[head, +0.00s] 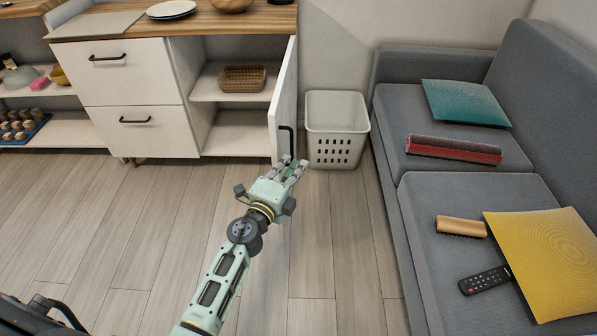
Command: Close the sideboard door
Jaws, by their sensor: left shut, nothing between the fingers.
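The sideboard (187,150) has a white door (285,92) on its right, standing wide open toward me. The compartment behind it is exposed, with a shelf (205,92) that bears a wicker basket (243,78). A dark handle (288,138) is on the door's right face, low near its free edge. My left gripper (293,167) is shut and empty, in front of the door's lower free edge and just below the handle. I cannot tell whether it touches the door. My right gripper is not in view.
A white laundry basket (337,112) stands right of the door, close to it. A grey sofa (387,165) with cushions fills the right side. Two drawers (124,72) left of the compartment are closed. The wooden floor (130,215) in front is clear.

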